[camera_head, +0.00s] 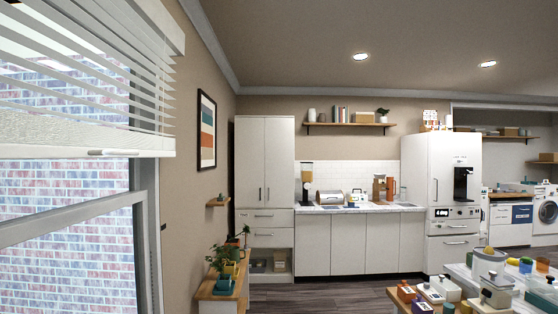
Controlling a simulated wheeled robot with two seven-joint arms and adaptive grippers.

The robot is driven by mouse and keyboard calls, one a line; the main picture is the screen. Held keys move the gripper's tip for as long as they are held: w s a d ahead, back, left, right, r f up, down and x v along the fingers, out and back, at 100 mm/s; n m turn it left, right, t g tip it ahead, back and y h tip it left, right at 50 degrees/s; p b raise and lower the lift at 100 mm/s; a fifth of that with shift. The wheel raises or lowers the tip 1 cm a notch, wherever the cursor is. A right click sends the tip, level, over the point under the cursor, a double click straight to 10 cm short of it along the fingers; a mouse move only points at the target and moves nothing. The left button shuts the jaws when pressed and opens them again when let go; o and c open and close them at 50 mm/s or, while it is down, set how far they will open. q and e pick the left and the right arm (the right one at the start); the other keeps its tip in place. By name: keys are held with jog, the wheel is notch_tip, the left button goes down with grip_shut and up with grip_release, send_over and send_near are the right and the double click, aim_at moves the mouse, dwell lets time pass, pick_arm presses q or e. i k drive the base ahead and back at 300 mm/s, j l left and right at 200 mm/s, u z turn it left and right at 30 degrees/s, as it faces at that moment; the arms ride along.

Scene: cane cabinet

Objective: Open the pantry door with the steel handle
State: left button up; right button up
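A tall white cabinet (249,150) stands by the back wall, left of the counter, with two upper doors that look shut. Two thin vertical handles (268,194) sit side by side at their meeting edges; they look dark and their metal cannot be told. Below are drawers with horizontal bar handles (263,216) and an open shelf niche. A white tall unit (413,175) farther right also has a thin vertical handle (436,189) and looks shut. Which of these is the pantry is not marked. Neither gripper shows in the view.
A plant bench (208,291) stands along the left wall, beside a window with blinds (80,135). A cluttered table (460,272) fills the lower right. A white counter (343,243) runs between the tall units. Dark wood floor (330,293) is clear in the middle.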

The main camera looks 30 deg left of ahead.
aim_at(279, 131)
jog(key=i+j+u, duration=0.35)
jog(key=i, duration=0.35)
jog(key=i+u, duration=0.35)
jog(key=i, duration=2.8)
jog(key=i+u, duration=0.15)
jog(key=i, duration=0.65)
jog(key=i+u, duration=0.15)
jog(key=i, duration=0.2)
jog(key=i+l+u, duration=0.15)
jog(key=i, duration=0.2)
